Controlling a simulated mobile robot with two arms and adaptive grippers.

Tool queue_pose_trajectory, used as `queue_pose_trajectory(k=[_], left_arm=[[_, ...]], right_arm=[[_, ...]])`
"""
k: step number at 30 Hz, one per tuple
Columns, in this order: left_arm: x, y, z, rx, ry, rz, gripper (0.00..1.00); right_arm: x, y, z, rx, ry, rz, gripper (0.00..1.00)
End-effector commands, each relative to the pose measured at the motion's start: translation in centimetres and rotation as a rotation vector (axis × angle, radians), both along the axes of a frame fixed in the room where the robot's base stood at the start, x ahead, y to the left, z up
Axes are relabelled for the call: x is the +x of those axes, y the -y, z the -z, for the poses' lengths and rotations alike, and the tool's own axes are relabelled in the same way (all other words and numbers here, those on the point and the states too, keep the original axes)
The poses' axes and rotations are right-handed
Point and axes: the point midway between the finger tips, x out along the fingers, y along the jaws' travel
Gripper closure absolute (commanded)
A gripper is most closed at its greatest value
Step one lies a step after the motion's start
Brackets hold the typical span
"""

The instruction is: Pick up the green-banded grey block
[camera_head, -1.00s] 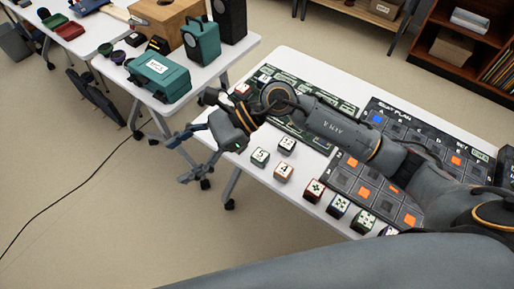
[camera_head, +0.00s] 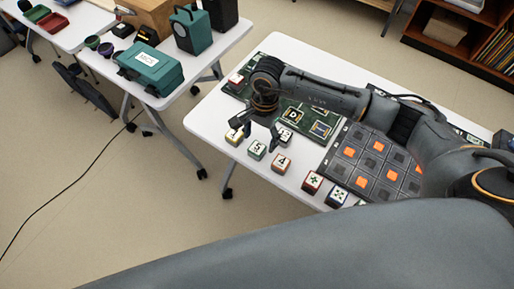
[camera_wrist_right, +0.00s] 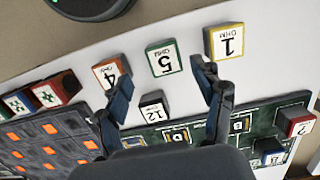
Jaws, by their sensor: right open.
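The green-banded block (camera_head: 257,149) has a white top marked 5 and stands on the white table near its front edge. In the right wrist view the green-banded block (camera_wrist_right: 163,58) lies just beyond and between the two fingertips. My right gripper (camera_head: 258,135) is open and empty, pointing down above the row of blocks. In the right wrist view the gripper (camera_wrist_right: 161,73) has its fingers spread, with no block held. My left gripper is not in view.
A yellow-banded 1 block (camera_wrist_right: 224,41) and an orange-banded 4 block (camera_wrist_right: 111,73) flank it. A 12 block (camera_wrist_right: 154,107) stands close behind, near the dark green board (camera_wrist_right: 210,132). A panel with orange squares (camera_head: 360,151) lies right.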

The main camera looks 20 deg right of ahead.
Motion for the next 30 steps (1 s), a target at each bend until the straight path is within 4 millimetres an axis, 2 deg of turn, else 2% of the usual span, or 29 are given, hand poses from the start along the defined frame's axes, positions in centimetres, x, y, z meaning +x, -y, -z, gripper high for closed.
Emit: queue_pose_trajectory(k=[5,9,13,22,30], left_arm=[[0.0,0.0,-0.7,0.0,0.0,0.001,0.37],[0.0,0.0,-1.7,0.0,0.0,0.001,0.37],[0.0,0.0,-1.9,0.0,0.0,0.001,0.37],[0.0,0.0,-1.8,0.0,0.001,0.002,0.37],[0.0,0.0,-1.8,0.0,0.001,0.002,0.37]], right_arm=[[0.0,-0.3,1.2,0.002,-0.004,0.001,0.32],[0.1,-0.7,3.2,0.0,-0.004,0.002,0.32],[0.1,-0.8,4.9,0.001,-0.002,0.001,0.32],[0.1,-0.8,5.6,0.001,0.0,0.0,0.32],[0.1,-0.8,5.5,0.001,0.0,0.0,0.87]])
